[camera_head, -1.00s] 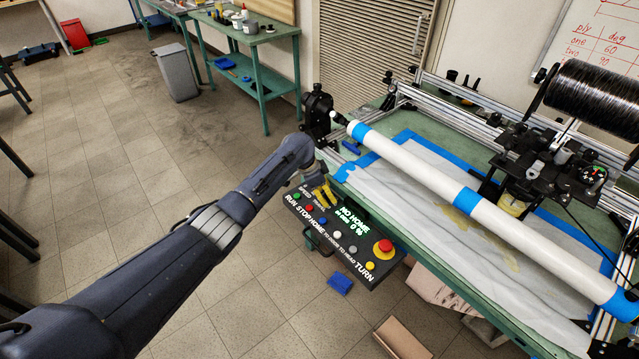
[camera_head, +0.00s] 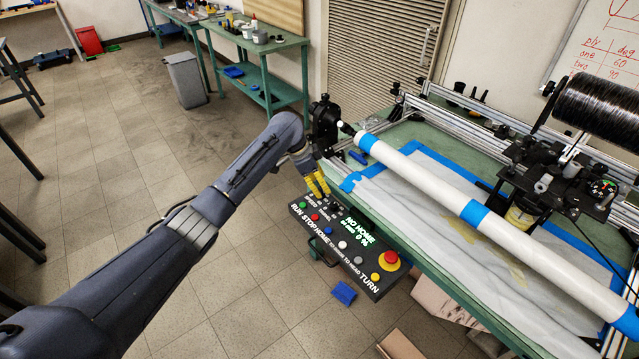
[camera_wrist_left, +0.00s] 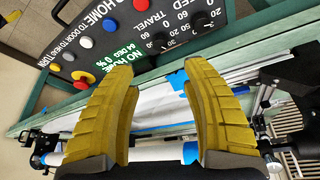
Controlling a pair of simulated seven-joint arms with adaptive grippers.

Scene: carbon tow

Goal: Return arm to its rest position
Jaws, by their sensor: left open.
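My left arm reaches in from the lower left in the head view. Its gripper (camera_head: 318,186) has yellow fingers and hangs above the upper end of the black control panel (camera_head: 345,245), near the speed and travel dials. In the left wrist view the two yellow fingers (camera_wrist_left: 160,95) are spread apart with nothing between them. The panel (camera_wrist_left: 110,35) shows behind them there, with its coloured buttons and a green display reading "NO HOME" and 0 %. I cannot tell the exact gap between the fingertips and the panel. My right gripper is not in view.
The winding bench (camera_head: 410,255) carries a white tube (camera_head: 430,185) with blue bands, a black tow spool (camera_head: 598,103) and metal rails. A red stop button (camera_head: 389,258) sits on the panel's near end. A blue block (camera_head: 343,292) lies on the floor. Open floor lies left of the bench.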

